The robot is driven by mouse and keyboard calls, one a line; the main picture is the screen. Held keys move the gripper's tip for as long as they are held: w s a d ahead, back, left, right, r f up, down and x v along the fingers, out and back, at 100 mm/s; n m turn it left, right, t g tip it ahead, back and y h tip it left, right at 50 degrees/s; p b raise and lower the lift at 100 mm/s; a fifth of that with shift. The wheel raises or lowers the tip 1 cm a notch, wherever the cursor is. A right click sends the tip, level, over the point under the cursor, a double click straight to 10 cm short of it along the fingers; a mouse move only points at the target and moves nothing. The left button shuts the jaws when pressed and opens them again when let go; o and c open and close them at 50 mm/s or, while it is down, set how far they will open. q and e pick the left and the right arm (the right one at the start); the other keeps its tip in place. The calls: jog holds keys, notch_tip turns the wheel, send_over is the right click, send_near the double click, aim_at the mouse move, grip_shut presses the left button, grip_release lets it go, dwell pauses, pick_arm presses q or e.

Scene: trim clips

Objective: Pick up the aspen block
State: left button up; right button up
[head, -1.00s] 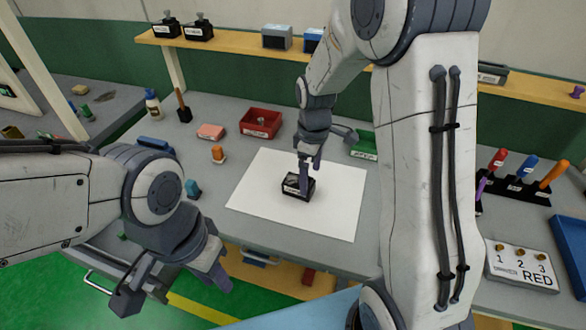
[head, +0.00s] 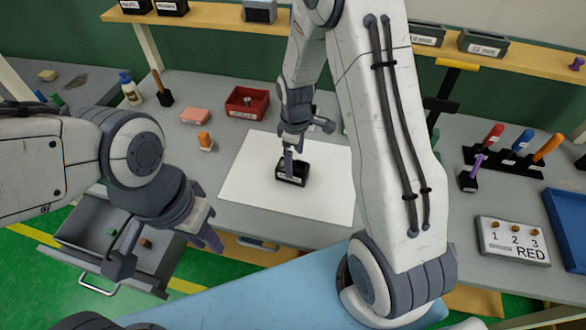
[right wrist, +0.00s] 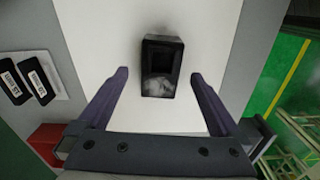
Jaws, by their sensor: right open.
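No block can be singled out by name as the aspen block. A small black box (head: 293,173) with a pale label lies on the white sheet in the head view. It also shows in the right wrist view (right wrist: 162,66), with a dark recess and a whitish patch. My right gripper (head: 289,160) is above the box, pointing down. In the right wrist view its open fingers (right wrist: 159,75) stand on either side of the box, with gaps. My left gripper (head: 165,252) is open and empty, over the open drawer at lower left. A tan block (head: 47,75) lies far left.
The white sheet (head: 320,205) is otherwise clear. A red bin (head: 246,102), a pink block (head: 195,116) and an orange item (head: 205,141) stand behind and left. An open grey drawer (head: 85,222) holds small pieces. Screwdrivers (head: 519,141) and a numbered panel (head: 513,241) are at right.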

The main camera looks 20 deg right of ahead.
aim_at(295, 163)
jog(key=shift+s+f+p, duration=0.1)
jog(key=shift+f+p, duration=0.2)
jog(key=shift+f, duration=1.35)
jog(key=c, duration=1.4)
jog(key=shift+c, duration=0.6)
jog(key=shift+r, duration=0.15)
